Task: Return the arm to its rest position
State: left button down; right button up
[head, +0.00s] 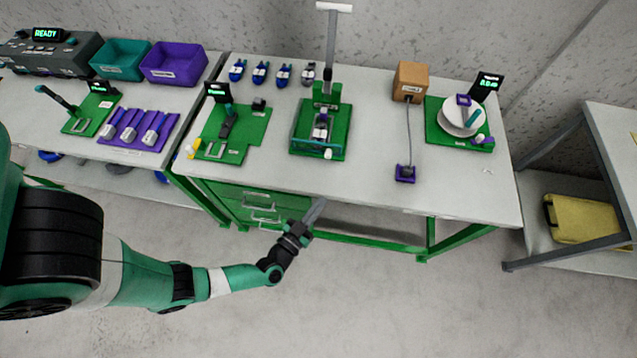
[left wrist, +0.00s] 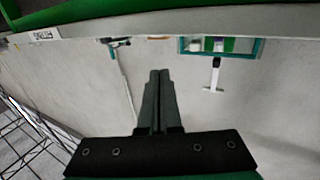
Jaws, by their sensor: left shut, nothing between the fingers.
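My left gripper (head: 316,211) is in front of the workbench's front edge, over the floor and close to the green drawers. Its fingers are shut and empty. In the left wrist view the left gripper (left wrist: 159,75) shows its two dark fingers pressed together, with nothing between them. My left arm comes in from the left of the head view and reaches toward the bench. The blue cable cannot be made out for sure; a thin dark cable (head: 408,130) runs from a brown box (head: 411,82) to a small purple block (head: 405,173). My right gripper is not in view.
The workbench (head: 370,190) carries green fixtures, including a press stand (head: 319,130), and several blue connectors at the back. Green drawers (head: 262,205) hang beneath it. A second table with bins stands at left, and a shelf with a yellow case (head: 582,219) at right. Open floor lies in front.

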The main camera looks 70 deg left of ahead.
pick_arm(q)
jog(key=shift+s+d, duration=0.25)
jog(key=shift+d, duration=0.05)
